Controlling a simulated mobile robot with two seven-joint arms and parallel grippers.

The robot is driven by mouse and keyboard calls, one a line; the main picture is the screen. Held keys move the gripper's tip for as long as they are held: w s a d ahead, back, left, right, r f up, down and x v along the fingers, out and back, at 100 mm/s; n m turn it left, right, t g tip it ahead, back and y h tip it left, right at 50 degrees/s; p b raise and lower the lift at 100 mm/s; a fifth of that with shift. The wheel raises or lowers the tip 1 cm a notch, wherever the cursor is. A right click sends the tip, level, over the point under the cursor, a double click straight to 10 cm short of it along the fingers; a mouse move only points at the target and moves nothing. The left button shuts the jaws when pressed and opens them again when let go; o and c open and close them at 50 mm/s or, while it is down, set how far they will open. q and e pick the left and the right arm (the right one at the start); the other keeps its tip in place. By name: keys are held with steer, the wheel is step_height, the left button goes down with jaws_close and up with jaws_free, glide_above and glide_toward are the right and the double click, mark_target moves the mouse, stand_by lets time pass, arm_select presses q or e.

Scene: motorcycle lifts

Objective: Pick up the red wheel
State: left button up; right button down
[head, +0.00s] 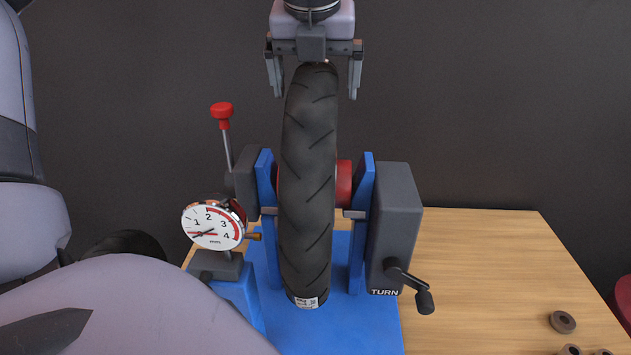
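The red wheel (308,190) stands upright in a blue stand (365,230). Its black treaded tyre faces me, and its red hub shows between the stand's uprights. A small white label is low on the tyre. My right gripper is not in view.
A dial gauge (213,226) and a red-knobbed lever (223,118) stand left of the wheel. A grey box with a crank (410,285) is on the right. Several small brown rings (562,322) lie on the wooden table (480,260). A dark round object (125,243) is partly hidden at left.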

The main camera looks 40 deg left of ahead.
arm_select(q)
steer(key=c, duration=1.7)
steer(key=shift+w+r, duration=0.1)
steer(key=shift+r, duration=0.2)
jaws_close()
step_height(320, 180, up, 20)
steer(key=p, duration=0.4)
steer(key=shift+p, duration=0.4)
